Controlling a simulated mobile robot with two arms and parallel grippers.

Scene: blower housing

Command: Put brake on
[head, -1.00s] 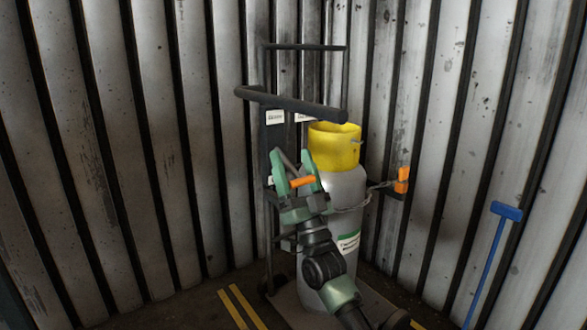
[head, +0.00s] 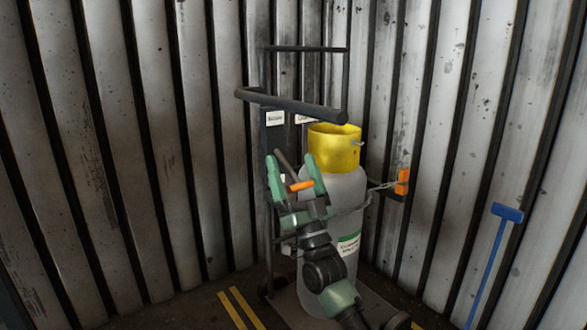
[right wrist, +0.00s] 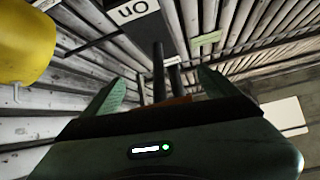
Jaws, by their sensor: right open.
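My right gripper (head: 292,164) is open at the left front of the grey cylinder (head: 345,200) with its yellow collar (head: 335,147), on a dark trolley (head: 268,150). A dark bar (head: 285,160) and an orange piece (head: 300,186) lie between its spread fingers, probably the brake lever; I cannot tell whether they touch. In the right wrist view the fingers stand apart, with dark upright bars (right wrist: 158,70) and a bit of orange (right wrist: 172,101) between them. A label reading "ON" (right wrist: 134,10) shows upside down above. My left gripper is not in view.
The trolley's thick handle bar (head: 290,102) juts out above the gripper. An orange clasp (head: 402,180) with a chain is right of the cylinder. A blue-handled tool (head: 506,212) leans at the right. Corrugated walls (head: 170,140) close in behind.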

